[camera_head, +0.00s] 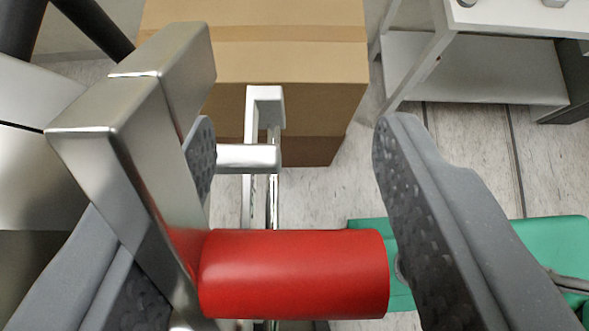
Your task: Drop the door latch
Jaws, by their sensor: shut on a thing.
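The door latch is a shiny square metal bar (135,150) with a red cylindrical handle (295,274) sticking out to the right, close to the camera. My gripper (296,145) has one grey finger at the left, partly hidden behind the bar, and the other at the right end of the handle. It is shut on the latch handle, with the red grip spanning between the fingers. A metal bracket (265,95) with a round peg (248,158) stands beyond, between the fingertips. The lower end of the latch is cut off by the frame.
A cardboard box (290,60) stands on the floor behind the bracket. A white shelf unit (475,70) is at the upper right. A green object (555,245) lies at the lower right, partly behind the right finger. Light floor (470,140) shows between them.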

